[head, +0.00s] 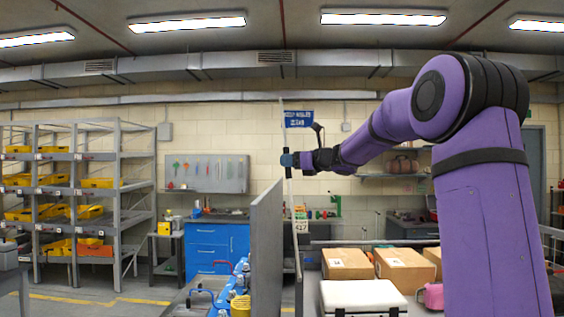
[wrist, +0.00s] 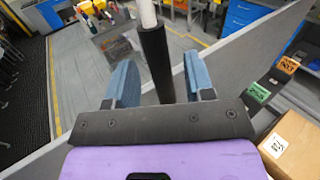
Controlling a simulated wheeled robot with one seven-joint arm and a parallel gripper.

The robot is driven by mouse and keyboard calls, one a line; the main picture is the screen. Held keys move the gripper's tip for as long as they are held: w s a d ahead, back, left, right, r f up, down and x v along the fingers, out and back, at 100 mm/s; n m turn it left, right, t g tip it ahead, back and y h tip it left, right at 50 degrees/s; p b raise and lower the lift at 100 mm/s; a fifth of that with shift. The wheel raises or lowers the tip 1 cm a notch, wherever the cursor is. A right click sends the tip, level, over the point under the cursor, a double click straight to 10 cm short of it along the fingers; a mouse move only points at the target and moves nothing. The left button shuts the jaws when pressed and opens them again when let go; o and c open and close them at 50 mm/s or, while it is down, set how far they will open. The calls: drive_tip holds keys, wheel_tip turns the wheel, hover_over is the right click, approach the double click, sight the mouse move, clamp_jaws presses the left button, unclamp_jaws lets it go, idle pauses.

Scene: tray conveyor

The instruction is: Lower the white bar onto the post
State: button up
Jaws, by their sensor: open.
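The white bar (head: 284,125) stands nearly upright in the head view, left of my arm. In the wrist view its white part (wrist: 147,12) shows at the top, with a black sleeve (wrist: 157,62) below it. My gripper (head: 289,160) is at the sleeve's height, at the end of my outstretched arm. In the wrist view my gripper (wrist: 158,80) is open, with one blue finger on each side of the sleeve. The sleeve's near end is hidden by the gripper body. I cannot pick out the post with certainty.
A tall grey panel (head: 267,245) stands just left of the bar. Cardboard boxes (head: 405,268), a white case (head: 360,297) and a pink case (head: 431,296) sit on the right. Left of the panel are blue-handled items and a yellow container (head: 241,306). Shelving (head: 80,190) stands far left.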

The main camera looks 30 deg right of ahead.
drive_tip(key=shift+x, duration=1.8)
drive_tip(key=shift+c, duration=0.5)
clamp_jaws()
